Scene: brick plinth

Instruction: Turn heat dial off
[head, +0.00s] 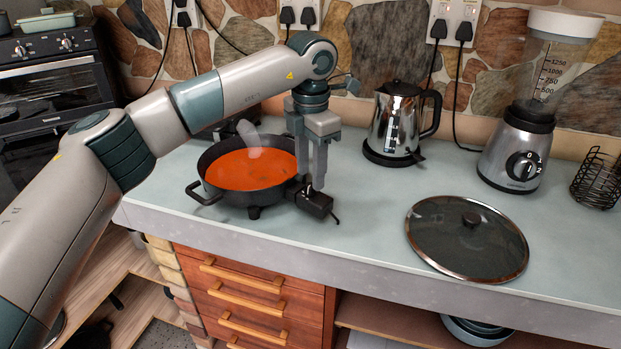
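A black electric pan (208,165) filled with orange-red soup stands on the counter, steaming. Its black heat control box (316,204) sticks out at the pan's front right, with a cord trailing from it. A small light mark shows on the box's top; the dial itself is mostly hidden by my fingers. My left gripper (315,184) points straight down, with its fingertips at or just above the box. The fingers look close together, but I cannot tell whether they touch the dial or are shut on it. My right gripper is not in view.
A glass lid (465,245) lies on the counter at the right. A steel kettle (395,125) stands behind, a blender (520,145) and a wire rack (597,180) at the far right. The counter (370,220) between the control box and lid is clear.

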